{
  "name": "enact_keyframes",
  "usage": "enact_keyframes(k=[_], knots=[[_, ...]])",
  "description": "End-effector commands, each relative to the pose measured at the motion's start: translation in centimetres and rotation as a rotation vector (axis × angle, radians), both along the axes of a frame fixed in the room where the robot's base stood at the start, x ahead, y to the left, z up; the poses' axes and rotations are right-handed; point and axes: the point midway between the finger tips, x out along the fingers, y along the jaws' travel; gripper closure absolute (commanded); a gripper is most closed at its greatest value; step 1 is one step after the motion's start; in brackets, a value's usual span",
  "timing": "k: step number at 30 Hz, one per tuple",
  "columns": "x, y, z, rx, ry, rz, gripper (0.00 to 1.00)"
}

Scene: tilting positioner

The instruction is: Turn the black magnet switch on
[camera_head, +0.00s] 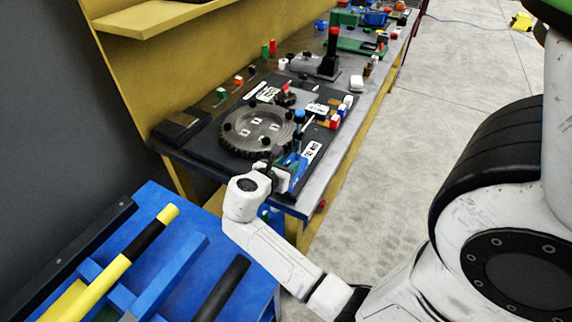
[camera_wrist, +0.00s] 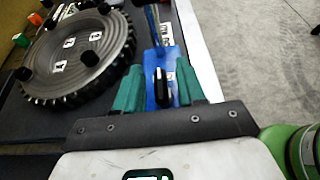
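A black upright piece with a pale edge, which looks like the magnet switch (camera_wrist: 162,90), stands on a blue base (camera_wrist: 171,62) in the wrist view. My gripper (camera_wrist: 160,82) has green fingers, one on each side of the black piece. Blue shows between the piece and the fingers, so they are open around it and not visibly pressing on it. In the head view my gripper (camera_head: 284,168) is at the near right corner of the black plate, beside the blue base (camera_head: 297,163). The switch is hard to make out there, and its setting cannot be told.
A large dark gear wheel (camera_head: 257,130) lies on the black plate (camera_head: 205,140), left of my gripper. A dark box (camera_head: 181,125) sits at the bench's left edge. A blue rack with bars (camera_head: 178,255) stands in front.

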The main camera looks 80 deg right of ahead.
Motion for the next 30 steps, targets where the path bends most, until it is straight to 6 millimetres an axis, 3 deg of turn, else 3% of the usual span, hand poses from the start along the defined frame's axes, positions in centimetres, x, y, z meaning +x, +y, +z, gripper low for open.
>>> enact_keyframes(k=[2, 12, 23, 30], knots=[[0.01, 0.02, 0.01, 0.0, 0.0, 0.0, 0.66], [0.01, 0.04, 0.02, 0.0, 0.0, 0.0, 0.99], [0.07, 0.04, 0.11, 0.0, 0.001, -0.016, 1.0], [0.12, 0.02, 0.28, 0.001, 0.001, -0.118, 1.0]])
